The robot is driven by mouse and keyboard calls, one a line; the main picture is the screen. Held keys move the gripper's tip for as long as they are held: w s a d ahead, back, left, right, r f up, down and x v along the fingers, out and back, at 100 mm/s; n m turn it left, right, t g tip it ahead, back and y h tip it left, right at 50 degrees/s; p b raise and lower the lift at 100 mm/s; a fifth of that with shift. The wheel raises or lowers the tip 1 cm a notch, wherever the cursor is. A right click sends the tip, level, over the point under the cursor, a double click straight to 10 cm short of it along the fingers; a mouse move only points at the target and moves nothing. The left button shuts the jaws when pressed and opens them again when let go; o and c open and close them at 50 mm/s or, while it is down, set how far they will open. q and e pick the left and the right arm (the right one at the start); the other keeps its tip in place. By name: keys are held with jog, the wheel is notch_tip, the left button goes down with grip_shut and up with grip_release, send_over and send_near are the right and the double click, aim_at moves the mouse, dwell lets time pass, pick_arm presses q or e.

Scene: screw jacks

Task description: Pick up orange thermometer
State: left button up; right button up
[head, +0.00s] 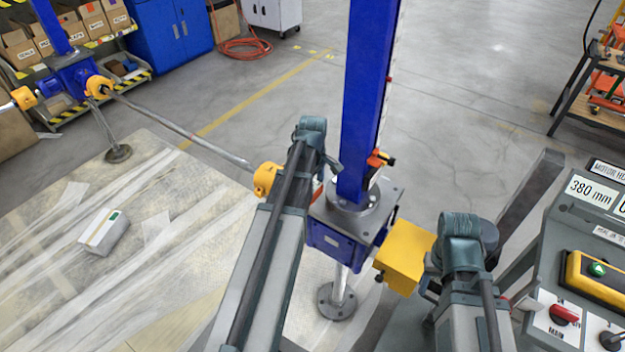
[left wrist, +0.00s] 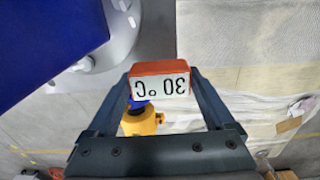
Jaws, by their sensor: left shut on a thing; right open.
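The orange thermometer (left wrist: 160,68) is a small block with a white face reading 30 °C, upside down in the left wrist view. My left gripper (left wrist: 161,85) is shut on it, with one finger on each side. In the head view my left arm reaches up beside the blue screw-jack column (head: 364,100). A red-orange bit shows at the edge of that arm; I cannot tell whether it is the thermometer. My right gripper (head: 461,236) is open, right of the yellow box; its fingers are largely hidden by its wrist.
The yellow box (head: 404,257) is on the right side of the jack. A shaft (head: 185,132) runs to another jack at the upper left. A control panel (head: 580,250) stands at the right. A small white-grey box (head: 104,232) lies on the covered platform (head: 50,270).

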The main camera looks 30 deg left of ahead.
pick_arm(q)
jog(key=s+d+r, duration=0.1)
jog(key=s+d, duration=0.5)
jog(key=s, duration=0.4)
jog(key=shift+s+d+p, duration=0.15)
jog(key=shift+p, duration=0.3)
